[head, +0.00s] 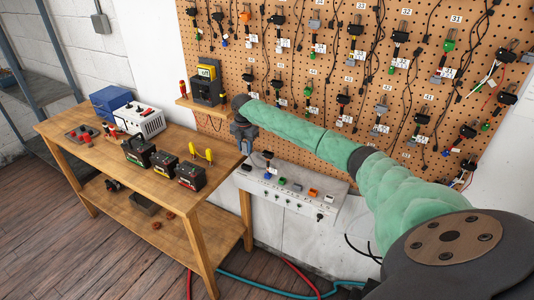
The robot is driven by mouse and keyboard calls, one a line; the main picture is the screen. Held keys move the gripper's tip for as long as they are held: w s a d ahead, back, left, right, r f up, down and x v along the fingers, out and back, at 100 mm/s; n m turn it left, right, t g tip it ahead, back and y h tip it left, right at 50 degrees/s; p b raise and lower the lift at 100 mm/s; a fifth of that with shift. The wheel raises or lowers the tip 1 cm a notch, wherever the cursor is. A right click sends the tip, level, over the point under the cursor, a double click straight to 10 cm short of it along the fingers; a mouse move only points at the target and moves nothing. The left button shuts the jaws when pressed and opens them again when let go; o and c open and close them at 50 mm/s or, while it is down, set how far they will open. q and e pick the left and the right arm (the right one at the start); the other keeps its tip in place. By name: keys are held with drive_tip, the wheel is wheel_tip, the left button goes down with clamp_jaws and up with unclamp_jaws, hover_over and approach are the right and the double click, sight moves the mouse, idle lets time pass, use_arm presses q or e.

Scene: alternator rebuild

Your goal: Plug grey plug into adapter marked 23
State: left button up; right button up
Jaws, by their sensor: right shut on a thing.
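My right gripper (245,147) is at the end of the green-sleeved arm, in front of the lower left part of the pegboard (243,70) and above the grey console (300,205). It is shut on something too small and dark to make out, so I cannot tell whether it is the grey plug. Several adapters with white tags hang on the pegboard, among them one with a grey block (284,42) and another with a grey block (380,129). The tags are too small to read, so I cannot pick out adapter 23. My left gripper is not in view.
A wooden bench (100,160) on the left carries a blue box (110,100), a white charger (140,120) and several black batteries. A small shelf (203,107) holds a black and yellow tester (207,85). Coloured connectors sit on the console. Loose cables hang down the pegboard.

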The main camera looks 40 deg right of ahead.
wheel_tip(320, 180, up, 9)
drive_tip(key=p, duration=0.4)
drive_tip(key=shift+p, duration=0.3)
drive_tip(key=shift+r, duration=0.45)
drive_tip(key=shift+s+d+r, duration=0.2)
drive_tip(key=shift+s+r, duration=0.3)
drive_tip(key=shift+r, duration=0.2)
drive_tip(key=s+d+f, duration=0.1)
drive_tip(key=s, duration=0.2)
drive_tip(key=s+d+f+b, duration=0.1)
drive_tip(key=s, duration=0.2)
drive_tip(key=s+d+f, duration=0.1)
drive_tip(key=s+f, duration=0.1)
drive_tip(key=s, duration=0.1)
drive_tip(key=shift+d, duration=0.35)
drive_tip(key=shift+f, duration=0.6)
drive_tip(key=shift+f, duration=0.2)
drive_tip(key=shift+r, duration=0.1)
